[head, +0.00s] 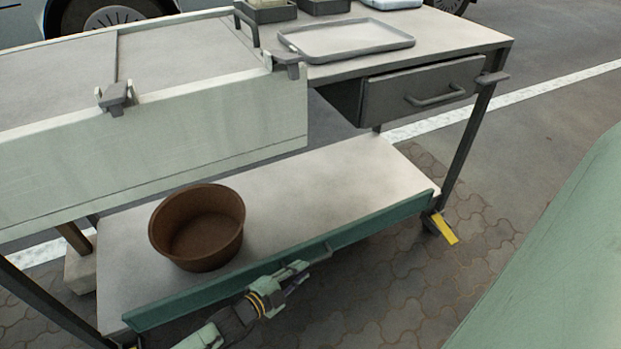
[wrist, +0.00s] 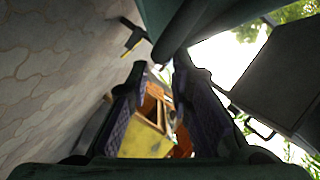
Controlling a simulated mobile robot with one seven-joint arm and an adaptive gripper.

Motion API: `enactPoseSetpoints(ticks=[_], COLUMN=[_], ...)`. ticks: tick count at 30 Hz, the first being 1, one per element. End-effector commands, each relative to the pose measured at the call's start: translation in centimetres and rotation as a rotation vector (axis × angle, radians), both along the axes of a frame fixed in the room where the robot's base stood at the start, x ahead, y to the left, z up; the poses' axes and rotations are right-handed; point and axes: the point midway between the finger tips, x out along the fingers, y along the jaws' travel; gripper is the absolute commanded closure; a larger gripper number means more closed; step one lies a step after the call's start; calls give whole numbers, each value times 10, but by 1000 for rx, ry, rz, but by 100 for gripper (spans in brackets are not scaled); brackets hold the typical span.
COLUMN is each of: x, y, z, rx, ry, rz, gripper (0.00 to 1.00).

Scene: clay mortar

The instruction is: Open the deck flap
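A long green flap (head: 380,226) runs along the front edge of the cart's lower deck (head: 300,185), standing up along it. A dark bar handle (head: 318,254) is on its outer face. My gripper (head: 300,277) is in front of the flap, close to this handle. In the wrist view my gripper (wrist: 160,75) has its two fingers apart with nothing held between them. A dark rounded bar (wrist: 180,32), which looks like the handle, lies just beyond the fingertips beside the green flap (wrist: 215,15). I cannot tell whether a finger touches it.
A brown pot (head: 196,228) stands on the lower deck. A pale front panel (head: 170,140) hangs above with dark clips (head: 117,97). A drawer (head: 420,92) juts out at right. A yellow pedal (head: 444,229) is by the right wheel.

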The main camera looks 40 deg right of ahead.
Motion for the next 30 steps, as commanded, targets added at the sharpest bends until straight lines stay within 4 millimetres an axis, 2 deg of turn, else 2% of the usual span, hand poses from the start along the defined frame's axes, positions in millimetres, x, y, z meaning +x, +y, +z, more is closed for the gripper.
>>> enactPoseSetpoints(ticks=[3,10,21,30], x=[1,5,5,5], y=[-23,-48,-52,-52], z=[-6,-11,-12,-12], rx=[-2,0,1,1], ry=[0,-1,0,0], rz=[-2,-1,0,0], gripper=[80,80,81,100])
